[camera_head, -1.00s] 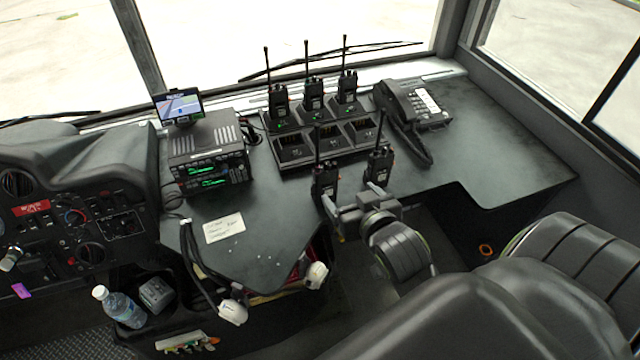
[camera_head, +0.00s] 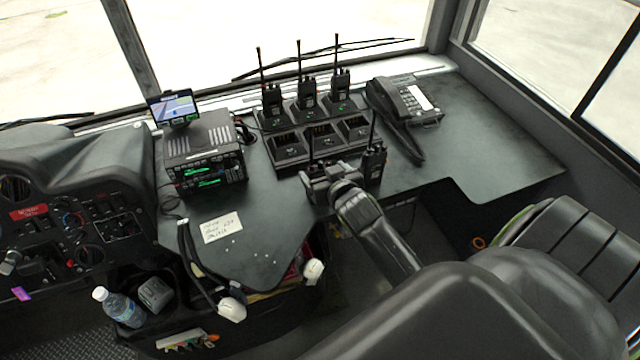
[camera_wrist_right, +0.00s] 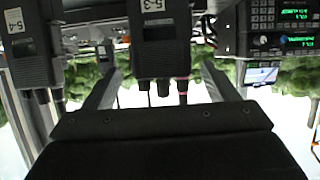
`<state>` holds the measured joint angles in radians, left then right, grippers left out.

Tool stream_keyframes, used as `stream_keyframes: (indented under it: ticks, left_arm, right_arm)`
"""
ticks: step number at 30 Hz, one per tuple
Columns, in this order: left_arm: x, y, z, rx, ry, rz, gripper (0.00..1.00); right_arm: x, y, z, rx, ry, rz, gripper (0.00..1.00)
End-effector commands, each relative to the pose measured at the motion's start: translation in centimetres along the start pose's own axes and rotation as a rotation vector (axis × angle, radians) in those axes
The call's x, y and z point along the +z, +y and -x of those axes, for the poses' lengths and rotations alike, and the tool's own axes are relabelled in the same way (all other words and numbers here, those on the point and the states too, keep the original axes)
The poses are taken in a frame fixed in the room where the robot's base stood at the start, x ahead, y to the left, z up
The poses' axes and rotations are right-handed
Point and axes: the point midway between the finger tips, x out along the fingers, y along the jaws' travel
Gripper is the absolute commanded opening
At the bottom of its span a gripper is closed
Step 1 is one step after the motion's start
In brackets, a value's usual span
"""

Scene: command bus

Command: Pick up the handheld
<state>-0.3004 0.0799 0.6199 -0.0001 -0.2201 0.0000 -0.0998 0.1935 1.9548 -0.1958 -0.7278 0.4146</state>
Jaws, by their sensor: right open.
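Three black handhelds (camera_head: 304,93) stand upright in the back row of the charger (camera_head: 290,152). Two more stand in front of the charger. One (camera_head: 374,163) is in plain view; the other (camera_head: 312,156) is mostly hidden behind my right gripper (camera_head: 322,178). In the right wrist view, which looks upside down, a handheld labelled 5-3 (camera_wrist_right: 160,40) appears between the two open fingers of my right gripper (camera_wrist_right: 158,85). Neither finger is seen closed on it. A handheld labelled 5-4 (camera_wrist_right: 37,50) is at the left there. My left gripper is not in view.
A radio stack (camera_head: 205,160) with a small screen (camera_head: 174,107) stands left of the charger. A desk phone (camera_head: 407,102) is at its right. A paper note (camera_head: 221,228) lies on the desk. A seat (camera_head: 470,310) fills the lower right. The desk's right end is clear.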

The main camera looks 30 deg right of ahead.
Motion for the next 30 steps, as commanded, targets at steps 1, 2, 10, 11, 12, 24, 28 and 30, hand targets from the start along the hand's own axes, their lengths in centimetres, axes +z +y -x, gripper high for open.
stream_keyframes:
  ticks: [1, 2, 10, 11, 12, 24, 28, 30]
  left_arm:
    - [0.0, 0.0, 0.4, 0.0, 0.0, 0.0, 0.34]
    - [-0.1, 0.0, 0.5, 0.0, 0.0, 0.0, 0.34]
    - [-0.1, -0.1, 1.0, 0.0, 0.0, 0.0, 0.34]
    - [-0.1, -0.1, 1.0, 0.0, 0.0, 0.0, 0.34]
    - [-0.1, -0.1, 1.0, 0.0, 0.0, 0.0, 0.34]
    - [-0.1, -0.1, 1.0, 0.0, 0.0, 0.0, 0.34]
    - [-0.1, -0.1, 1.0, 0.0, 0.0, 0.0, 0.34]
    - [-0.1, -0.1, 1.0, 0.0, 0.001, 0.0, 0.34]
  right_arm:
    - [-0.2, -0.1, -0.6, -0.001, 0.0, 0.0, 0.8]
    - [-0.2, -0.2, -0.9, -0.001, 0.0, 0.0, 0.8]
    - [0.0, -0.3, -3.8, -0.001, 0.0, 0.001, 0.8]
    - [0.0, -0.3, -4.0, -0.001, 0.0, 0.001, 0.8]
    - [0.0, -0.3, -4.1, -0.001, 0.0, 0.001, 0.8]
    - [0.1, -0.3, -4.3, -0.001, 0.0, 0.001, 0.64]
    - [0.1, -0.3, -4.3, -0.001, 0.0, 0.001, 0.47]
    - [0.1, -0.3, -4.3, -0.001, 0.0, 0.001, 0.38]
